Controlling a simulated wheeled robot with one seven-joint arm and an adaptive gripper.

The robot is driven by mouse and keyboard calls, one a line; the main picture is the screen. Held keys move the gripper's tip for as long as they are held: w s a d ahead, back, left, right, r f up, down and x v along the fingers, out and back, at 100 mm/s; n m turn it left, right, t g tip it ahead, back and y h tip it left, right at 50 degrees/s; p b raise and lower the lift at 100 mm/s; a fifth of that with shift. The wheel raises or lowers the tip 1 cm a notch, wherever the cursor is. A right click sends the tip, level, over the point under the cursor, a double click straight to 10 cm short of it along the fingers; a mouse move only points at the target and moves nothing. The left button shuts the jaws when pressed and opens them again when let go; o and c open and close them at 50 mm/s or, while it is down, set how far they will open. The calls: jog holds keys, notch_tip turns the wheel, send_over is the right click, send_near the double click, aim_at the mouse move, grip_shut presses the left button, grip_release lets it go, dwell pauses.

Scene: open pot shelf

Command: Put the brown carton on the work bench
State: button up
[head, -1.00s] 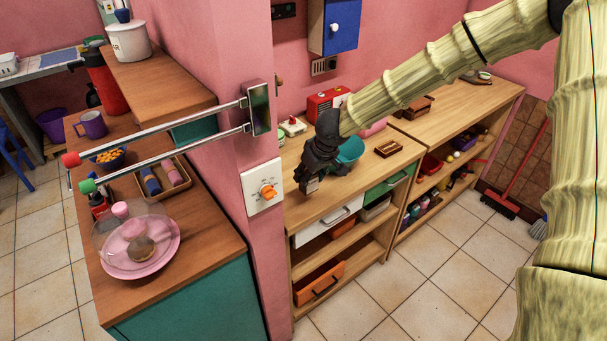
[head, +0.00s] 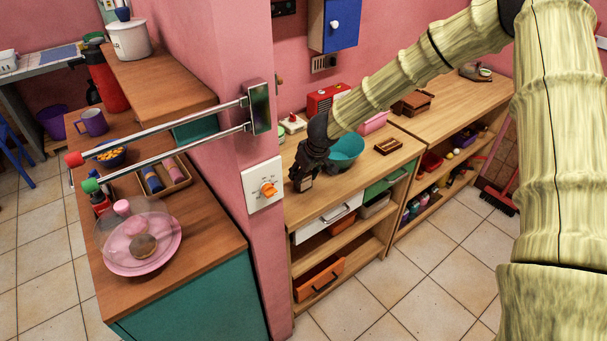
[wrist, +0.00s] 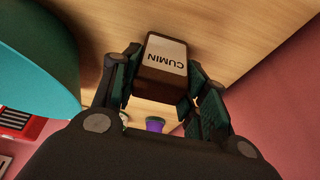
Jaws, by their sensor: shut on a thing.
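In the head view my gripper (head: 303,180) points down over the left part of a wooden bench top (head: 340,197), left of a teal bowl (head: 346,147). The carton (head: 306,184) is small and partly hidden by the fingers there. I cannot tell whether it touches the wood.
A red box (head: 325,98), a small wooden tray (head: 388,146) and a pink item (head: 373,123) stand farther back. A pink wall end with a switch plate (head: 262,187) and rail is close on the left. The bench's front strip is clear.

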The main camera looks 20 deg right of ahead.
jog(key=shift+f, duration=0.15)
jog(key=o, duration=1)
jog(key=v, duration=1.2)
jog(key=shift+w, duration=0.1)
